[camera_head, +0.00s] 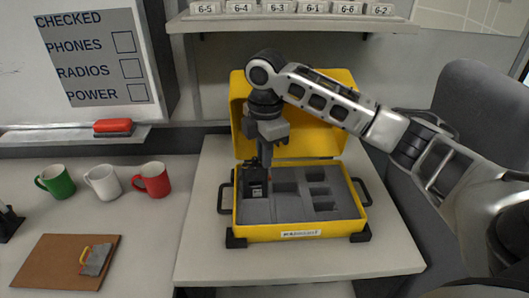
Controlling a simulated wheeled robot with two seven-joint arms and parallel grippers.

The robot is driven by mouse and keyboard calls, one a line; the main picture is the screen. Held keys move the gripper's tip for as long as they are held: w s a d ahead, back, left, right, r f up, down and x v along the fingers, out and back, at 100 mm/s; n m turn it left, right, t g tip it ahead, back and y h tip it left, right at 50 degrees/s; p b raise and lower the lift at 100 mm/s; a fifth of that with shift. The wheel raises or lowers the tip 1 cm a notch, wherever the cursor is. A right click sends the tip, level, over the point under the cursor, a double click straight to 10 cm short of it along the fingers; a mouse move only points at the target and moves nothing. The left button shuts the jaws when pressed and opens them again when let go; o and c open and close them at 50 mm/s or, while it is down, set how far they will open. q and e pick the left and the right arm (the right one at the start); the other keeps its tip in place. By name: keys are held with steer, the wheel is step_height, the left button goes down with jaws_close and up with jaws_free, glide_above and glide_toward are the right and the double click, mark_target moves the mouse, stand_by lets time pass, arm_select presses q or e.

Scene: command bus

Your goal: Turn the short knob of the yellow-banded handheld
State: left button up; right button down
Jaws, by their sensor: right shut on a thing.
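A black handheld (256,187) with a small pale screen or label stands in the left part of the grey foam of an open yellow case (300,233). I cannot make out a yellow band or tell its knobs apart at this size. My right gripper (264,164) reaches down from above and is shut on the top of the handheld. Its fingers hide the part that they hold. A small red-orange bit shows beside the fingers. My left gripper is not in view.
The case's raised yellow lid (320,128) stands behind my gripper. Several foam slots to the right are empty. On the left counter are green (57,181), white (102,182) and red (153,179) mugs and a brown board (50,262). A grey chair (480,100) is at right.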

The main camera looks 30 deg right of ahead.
stand_by(0.3)
steer(key=c, duration=1.4)
jaws_free()
steer(key=shift+c, duration=0.2)
step_height(320, 180, up, 16)
steer(key=shift+s, duration=0.3)
